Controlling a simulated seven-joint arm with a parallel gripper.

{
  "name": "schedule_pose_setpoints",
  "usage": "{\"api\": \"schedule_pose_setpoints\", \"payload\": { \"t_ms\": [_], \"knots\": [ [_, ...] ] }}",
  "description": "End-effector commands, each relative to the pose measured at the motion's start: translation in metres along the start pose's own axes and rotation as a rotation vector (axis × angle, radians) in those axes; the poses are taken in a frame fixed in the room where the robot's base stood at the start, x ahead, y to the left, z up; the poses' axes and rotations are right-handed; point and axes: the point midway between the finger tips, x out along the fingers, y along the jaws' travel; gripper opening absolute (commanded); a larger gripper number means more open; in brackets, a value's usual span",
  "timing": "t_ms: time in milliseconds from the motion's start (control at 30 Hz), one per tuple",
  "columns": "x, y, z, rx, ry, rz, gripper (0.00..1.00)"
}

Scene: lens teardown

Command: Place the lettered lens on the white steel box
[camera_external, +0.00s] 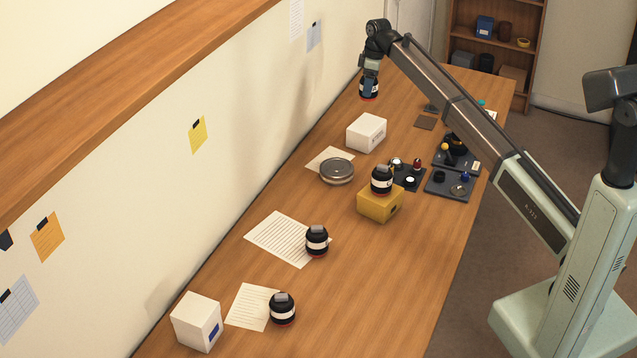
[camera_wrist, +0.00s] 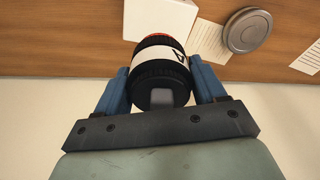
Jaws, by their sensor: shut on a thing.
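My gripper (camera_external: 369,84) is at the far end of the table, near the wall. It is shut on a black lens (camera_external: 369,93) with a white band and red rim, held above the tabletop. In the wrist view, the blue fingers of my gripper (camera_wrist: 160,88) press both sides of this lens (camera_wrist: 160,68); part of a dark letter shows on its band. A white box (camera_external: 366,133) stands on the table, nearer the camera than my gripper; a white box (camera_wrist: 160,18) also shows beyond the lens in the wrist view. I cannot tell whether it is steel.
Another white box (camera_external: 196,322) with a blue label stands at the near end. Similar lenses stand on a yellow box (camera_external: 380,205) and by the papers (camera_external: 317,241) (camera_external: 282,308). A round grey tin (camera_external: 337,171) and dark trays (camera_external: 450,185) occupy the middle.

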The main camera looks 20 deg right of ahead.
Motion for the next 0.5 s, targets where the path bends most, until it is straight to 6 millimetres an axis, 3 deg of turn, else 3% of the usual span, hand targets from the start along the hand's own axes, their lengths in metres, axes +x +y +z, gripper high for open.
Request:
{"api": "schedule_pose_setpoints", "payload": {
  "t_ms": [167, 500],
  "knots": [
    [0.011, 0.000, 0.002, -0.021, 0.000, -0.003, 0.15],
    [0.058, 0.000, 0.007, -0.020, 0.001, -0.002, 0.15]
  ]
}}
